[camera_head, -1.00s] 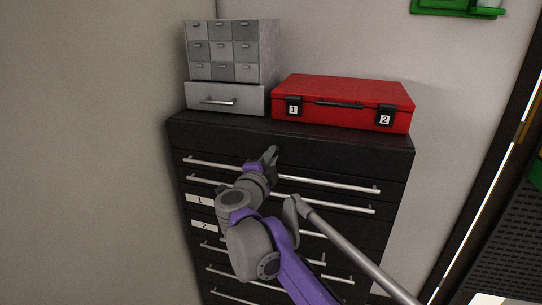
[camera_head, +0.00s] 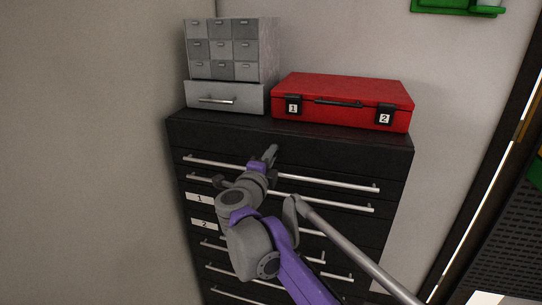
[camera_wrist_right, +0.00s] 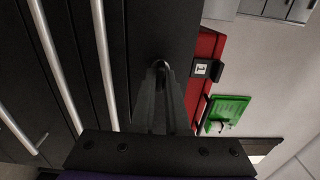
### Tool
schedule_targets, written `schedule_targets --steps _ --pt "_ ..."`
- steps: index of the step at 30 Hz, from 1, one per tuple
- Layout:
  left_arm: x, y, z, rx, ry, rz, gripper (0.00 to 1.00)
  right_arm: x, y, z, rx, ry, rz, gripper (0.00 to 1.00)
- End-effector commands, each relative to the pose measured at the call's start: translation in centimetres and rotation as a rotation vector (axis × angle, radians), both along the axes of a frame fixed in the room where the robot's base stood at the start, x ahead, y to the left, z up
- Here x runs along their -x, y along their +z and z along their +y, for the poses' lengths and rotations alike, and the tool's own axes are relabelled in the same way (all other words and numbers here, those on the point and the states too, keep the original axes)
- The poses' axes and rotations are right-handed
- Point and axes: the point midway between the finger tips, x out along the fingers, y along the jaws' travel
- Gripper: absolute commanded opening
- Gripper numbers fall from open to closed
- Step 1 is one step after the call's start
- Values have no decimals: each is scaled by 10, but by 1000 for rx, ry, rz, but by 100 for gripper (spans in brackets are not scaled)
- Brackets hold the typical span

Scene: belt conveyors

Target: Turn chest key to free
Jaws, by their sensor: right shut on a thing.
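The black drawer chest (camera_head: 330,147) stands against the wall, with long silver drawer handles. My right gripper (camera_head: 270,154) is at the plain top band of its front, above the first long handle. In the right wrist view the two fingers (camera_wrist_right: 161,92) are close together, reaching to the chest front. They are shut on a small metallic piece (camera_wrist_right: 161,64), which looks like the chest key. The fingers hide most of it, so its exact angle cannot be told. My left gripper is not in view.
A red case (camera_head: 345,95) with latches marked 1 and 2 lies on the chest. Left of it is a grey small-drawer cabinet (camera_head: 232,50) on a grey drawer box (camera_head: 195,97). A green holder (camera_head: 455,7) is on the wall.

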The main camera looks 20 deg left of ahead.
Motion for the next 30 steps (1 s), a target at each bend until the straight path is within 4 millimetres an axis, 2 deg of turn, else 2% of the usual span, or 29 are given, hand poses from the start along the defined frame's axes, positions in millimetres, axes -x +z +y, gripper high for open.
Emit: schedule_targets --steps 2,3,8,16,20,30 --pt "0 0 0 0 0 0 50 0 0 0 -1 0 0 0" --pt "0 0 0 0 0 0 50 0 0 0 -1 0 0 14" --pt "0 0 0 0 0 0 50 0 0 0 -1 0 0 42" --pt "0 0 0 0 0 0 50 0 0 0 0 0 0 42" --pt "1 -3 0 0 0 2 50 9 -1 1 0 1 1 42" --pt "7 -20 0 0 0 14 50 74 -2 3 -1 3 2 42"
